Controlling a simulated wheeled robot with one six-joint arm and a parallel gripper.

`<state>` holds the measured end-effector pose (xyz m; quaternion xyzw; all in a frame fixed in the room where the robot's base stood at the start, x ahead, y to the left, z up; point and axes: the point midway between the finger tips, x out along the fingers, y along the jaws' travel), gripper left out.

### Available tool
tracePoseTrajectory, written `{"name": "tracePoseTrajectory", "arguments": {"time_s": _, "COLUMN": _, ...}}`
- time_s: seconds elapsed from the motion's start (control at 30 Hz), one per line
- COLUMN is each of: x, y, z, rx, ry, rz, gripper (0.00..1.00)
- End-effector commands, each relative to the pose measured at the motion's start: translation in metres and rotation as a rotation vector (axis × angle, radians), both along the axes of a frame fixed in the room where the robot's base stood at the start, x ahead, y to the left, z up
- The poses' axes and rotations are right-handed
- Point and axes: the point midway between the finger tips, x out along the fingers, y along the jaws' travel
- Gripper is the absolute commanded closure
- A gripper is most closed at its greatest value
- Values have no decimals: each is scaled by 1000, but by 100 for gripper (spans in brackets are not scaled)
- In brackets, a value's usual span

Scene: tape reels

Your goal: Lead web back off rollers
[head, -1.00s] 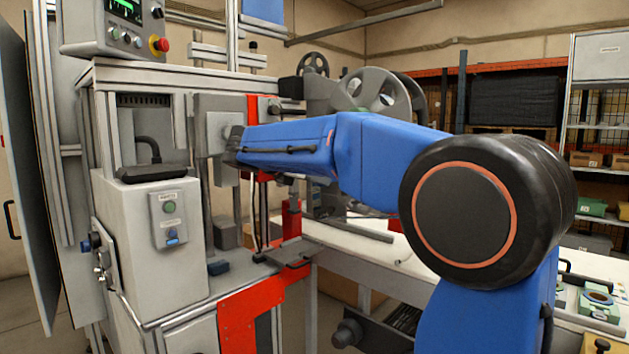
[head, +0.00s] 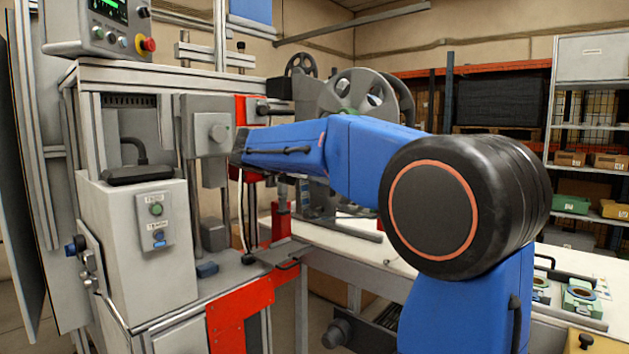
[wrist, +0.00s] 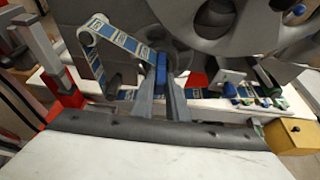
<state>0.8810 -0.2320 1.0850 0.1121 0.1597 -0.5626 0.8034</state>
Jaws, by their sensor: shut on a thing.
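The web (wrist: 120,40) is a printed blue and cream strip in the wrist view. It bends over a roller (wrist: 88,33) at upper left and slopes down to the blue fingertips of my gripper (wrist: 160,66). My gripper is shut on the web there. More printed strip (wrist: 215,93) runs low behind the fingers and to the right. A large grey reel (wrist: 215,20) fills the upper right; a spoked reel (head: 352,93) shows in the head view behind my blue arm. The jaws and web are not clear in the head view.
A machine frame with red plates (head: 240,300) and a control box (head: 95,28) stands at left. A white table (head: 345,248) lies behind my arm. A yellow-brown box (wrist: 290,136) sits at right in the wrist view. Shelves (head: 585,170) stand at back right.

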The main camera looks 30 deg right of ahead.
Motion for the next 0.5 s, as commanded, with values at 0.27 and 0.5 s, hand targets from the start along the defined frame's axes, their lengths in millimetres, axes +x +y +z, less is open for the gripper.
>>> {"name": "tracePoseTrajectory", "arguments": {"time_s": 0.27, "x": 4, "y": -13, "z": -1, "rx": 0, "ry": 1, "rz": -2, "gripper": 100}}
{"name": "tracePoseTrajectory", "arguments": {"time_s": 0.5, "x": 8, "y": -24, "z": -2, "rx": 0, "ry": 1, "rz": -2, "gripper": 100}}
